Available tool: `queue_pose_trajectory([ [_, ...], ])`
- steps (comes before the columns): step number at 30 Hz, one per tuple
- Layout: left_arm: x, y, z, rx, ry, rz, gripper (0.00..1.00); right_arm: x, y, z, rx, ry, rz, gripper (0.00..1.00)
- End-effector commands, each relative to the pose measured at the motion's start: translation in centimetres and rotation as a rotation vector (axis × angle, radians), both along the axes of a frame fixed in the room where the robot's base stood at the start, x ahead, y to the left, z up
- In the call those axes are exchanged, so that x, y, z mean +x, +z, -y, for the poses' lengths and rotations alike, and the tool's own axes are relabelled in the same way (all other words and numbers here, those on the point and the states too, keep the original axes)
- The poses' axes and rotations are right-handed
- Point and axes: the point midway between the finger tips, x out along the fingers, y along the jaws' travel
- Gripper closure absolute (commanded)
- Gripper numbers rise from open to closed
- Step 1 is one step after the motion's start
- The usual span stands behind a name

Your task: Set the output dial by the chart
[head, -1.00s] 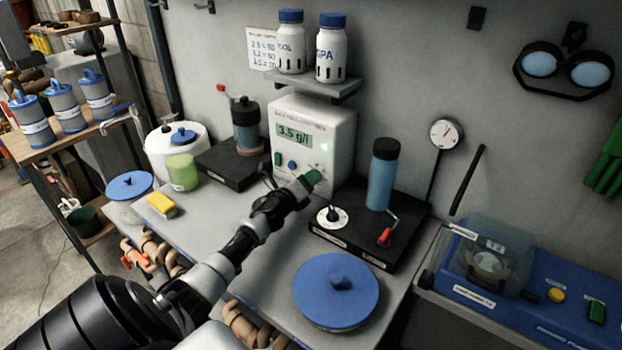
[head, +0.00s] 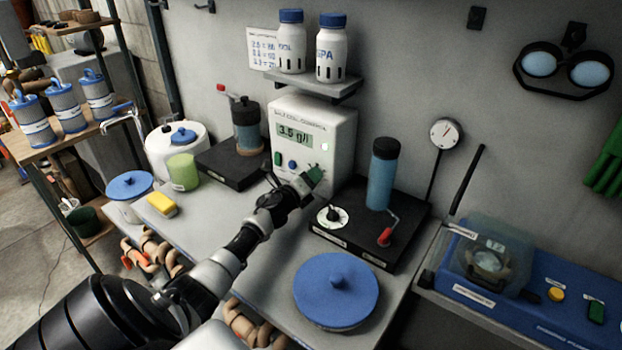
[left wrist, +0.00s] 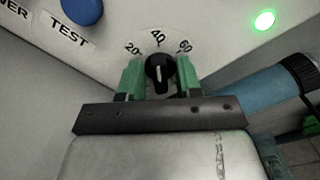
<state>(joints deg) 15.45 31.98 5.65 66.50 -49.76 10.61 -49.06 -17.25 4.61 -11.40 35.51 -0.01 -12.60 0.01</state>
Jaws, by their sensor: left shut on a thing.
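The output dial (left wrist: 160,75) is a black knob on the white control box, with 20, 40 and 60 marked around it in the left wrist view. Its pointer seems to point up near 40. My left gripper (left wrist: 160,82) has its green fingers on either side of the knob and is shut on it. In the head view the left gripper (head: 308,181) hides the dial at the box's lower front. The white control box (head: 340,140) reads 3.5 g/l. The chart (head: 263,48) hangs on the wall, partly behind a bottle; its figures are too small to read surely. My right gripper is not in view.
A shelf (head: 305,87) with two white bottles is above the box. A black base (head: 370,245) with a blue cylinder and red-handled lever stands to the right. A blue-lidded container (head: 337,290) is in front. A blue TEST button (left wrist: 83,10) is near the dial.

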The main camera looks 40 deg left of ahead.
Motion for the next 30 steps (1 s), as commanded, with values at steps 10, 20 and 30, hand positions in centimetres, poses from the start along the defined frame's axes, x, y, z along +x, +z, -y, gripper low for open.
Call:
queue_pose_trajectory([
  [10,0.0,0.0,-0.1,-0.235,0.001,0.024,0.89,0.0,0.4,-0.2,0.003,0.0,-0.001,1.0],
  [20,0.0,-0.1,-0.1,-0.531,0.002,0.058,0.89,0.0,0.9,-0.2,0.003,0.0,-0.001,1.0],
  [30,0.0,-0.2,-0.1,-0.748,0.003,0.081,0.89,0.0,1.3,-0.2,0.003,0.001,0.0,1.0],
])
